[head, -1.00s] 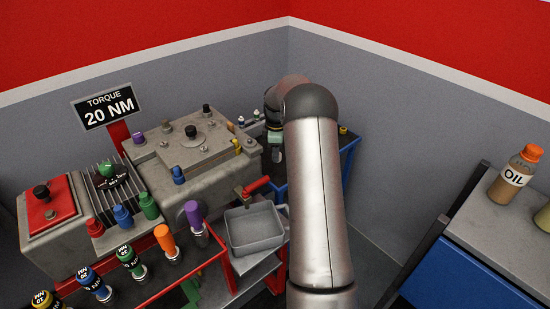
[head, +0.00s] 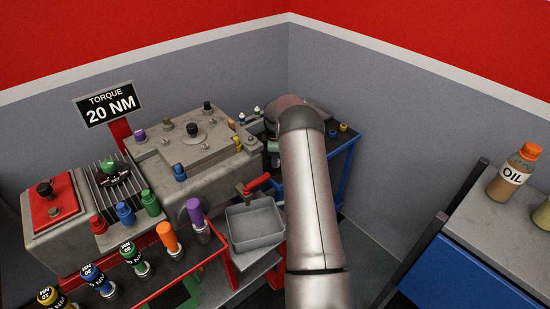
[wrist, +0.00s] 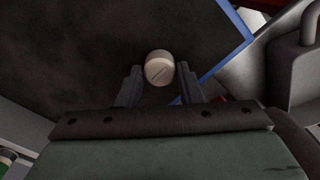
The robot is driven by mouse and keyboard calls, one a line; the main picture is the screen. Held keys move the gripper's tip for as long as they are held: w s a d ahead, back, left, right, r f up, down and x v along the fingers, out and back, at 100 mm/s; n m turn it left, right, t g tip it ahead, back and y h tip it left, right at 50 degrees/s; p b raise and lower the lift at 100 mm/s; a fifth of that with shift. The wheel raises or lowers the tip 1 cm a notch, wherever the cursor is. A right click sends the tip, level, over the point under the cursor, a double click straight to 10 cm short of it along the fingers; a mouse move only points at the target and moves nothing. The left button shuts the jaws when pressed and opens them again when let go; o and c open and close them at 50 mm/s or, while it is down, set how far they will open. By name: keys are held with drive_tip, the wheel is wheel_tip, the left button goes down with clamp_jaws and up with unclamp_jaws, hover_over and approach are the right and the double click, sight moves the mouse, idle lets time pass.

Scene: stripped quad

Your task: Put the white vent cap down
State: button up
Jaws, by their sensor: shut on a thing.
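The white vent cap (wrist: 160,68) shows in the wrist view as a pale round cap with a slot across its face. It sits between the fingertips of my gripper (wrist: 160,80), which is shut on it. Behind it in the wrist view is the dark top of a blue-edged cart (wrist: 70,60). I cannot tell whether the cap touches that top. In the head view the cart (head: 345,145) stands at the back corner; my arm hides the cap and most of the gripper.
A grey engine block (head: 190,160) is left of the cart. A grey tray (head: 255,228) and a red-handled valve (head: 257,184) are in front.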

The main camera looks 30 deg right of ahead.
drive_tip(key=o, duration=1.1)
drive_tip(key=shift+f, duration=0.1)
drive_tip(key=shift+o, duration=0.2)
wheel_tip(320, 180, up, 12)
drive_tip(key=shift+r+b, duration=0.2)
drive_tip(key=shift+b, duration=0.2)
drive_tip(key=shift+s+f, duration=0.1)
